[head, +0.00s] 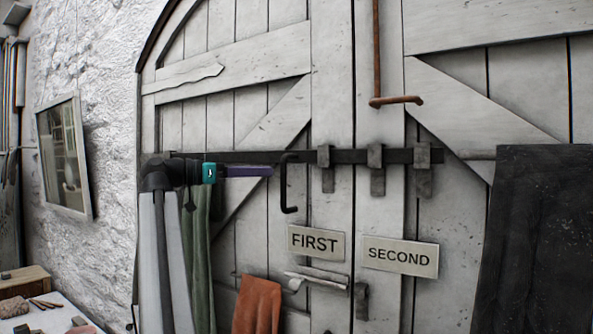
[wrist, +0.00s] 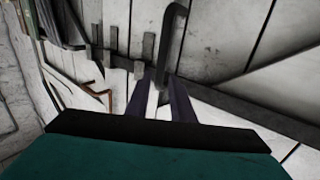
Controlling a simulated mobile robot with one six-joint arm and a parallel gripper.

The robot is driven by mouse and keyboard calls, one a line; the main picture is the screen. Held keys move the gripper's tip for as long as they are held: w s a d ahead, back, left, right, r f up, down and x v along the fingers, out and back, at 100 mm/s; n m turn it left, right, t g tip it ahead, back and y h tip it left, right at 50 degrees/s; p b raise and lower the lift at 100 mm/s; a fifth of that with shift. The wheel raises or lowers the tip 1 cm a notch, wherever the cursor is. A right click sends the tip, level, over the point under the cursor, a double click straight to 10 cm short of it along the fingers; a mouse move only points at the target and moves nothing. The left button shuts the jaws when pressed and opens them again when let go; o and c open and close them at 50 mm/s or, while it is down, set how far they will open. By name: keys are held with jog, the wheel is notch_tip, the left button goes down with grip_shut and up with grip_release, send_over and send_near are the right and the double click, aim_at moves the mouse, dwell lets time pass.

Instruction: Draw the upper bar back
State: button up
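The upper bar (head: 245,157) is a dark flat bar running level across the white plank doors through several grey brackets (head: 376,170). A black hooked handle (head: 288,185) hangs from it. The handle also shows in the wrist view (wrist: 172,42). My gripper (head: 271,171) reaches in from the left, its purple fingertips just left of the handle in the head view. Contact cannot be told.
Signs reading FIRST (head: 316,242) and SECOND (head: 400,257) are below the bar. A rusty rod (head: 377,50) with a bent end hangs above. A brown cloth (head: 257,305) and green cloth (head: 196,255) hang lower left.

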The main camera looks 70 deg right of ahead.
jog(key=p+x, duration=0.3)
jog(key=x, duration=0.8)
jog(key=shift+w, duration=0.1)
grip_shut()
